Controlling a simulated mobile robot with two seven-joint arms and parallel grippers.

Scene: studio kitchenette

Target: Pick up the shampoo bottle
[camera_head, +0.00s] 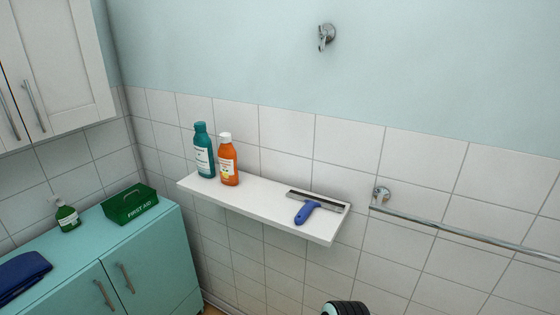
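Two bottles stand upright side by side on the left half of a white wall shelf (258,208). One is a teal bottle (204,150) with a teal cap and a pale label. The other is an orange bottle (228,160) with a white cap and a yellow-white label, just right of the teal one and slightly nearer. The label text is too small to read, so I cannot tell which is the shampoo bottle.
A squeegee (307,209) with a blue handle lies on the shelf's right end. A towel bar (460,232) is on the wall at right. The teal cabinet (150,262) at lower left holds a green first aid box (129,205), a green pump bottle (67,216) and a folded navy towel (20,274).

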